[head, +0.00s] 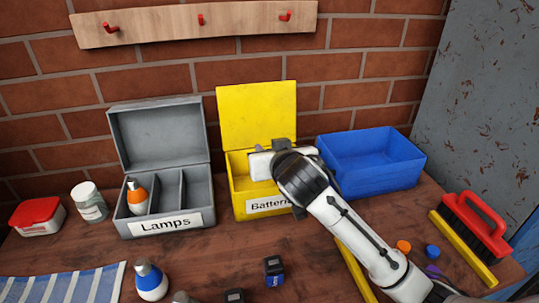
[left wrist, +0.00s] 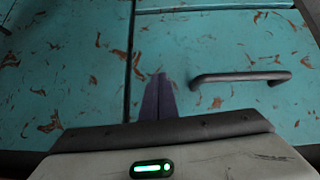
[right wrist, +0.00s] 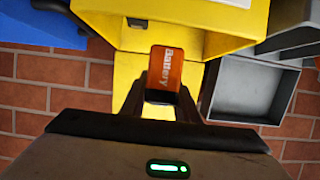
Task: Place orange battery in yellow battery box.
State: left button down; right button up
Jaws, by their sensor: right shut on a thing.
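The orange battery (right wrist: 166,70) is between the fingers of my right gripper (right wrist: 162,92), which is shut on it. In the right wrist view it shows against the open yellow battery box (right wrist: 222,20). In the head view the yellow box (head: 237,190) stands with its lid up, and my right gripper (head: 264,165) is over its opening. My right wrist covers part of the box and hides the fingertips and battery there. My left gripper (left wrist: 157,85) shows only in the left wrist view, its fingers together and empty, before a turquoise surface.
A grey lamps box (head: 172,226) with an orange lamp (head: 137,197) stands left, a blue bin (head: 372,165) right. A red-handled brush (head: 475,226) is at far right.

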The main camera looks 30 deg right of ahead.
jog(key=shift+f, duration=0.45)
jog(key=shift+f, duration=0.55)
jog(key=o, duration=1.1)
jog(key=v, duration=0.8)
jog(key=r+v, duration=0.1)
jog(key=v, duration=0.3)
jog(key=shift+r+p, duration=0.15)
jog(key=shift+p, duration=0.25)
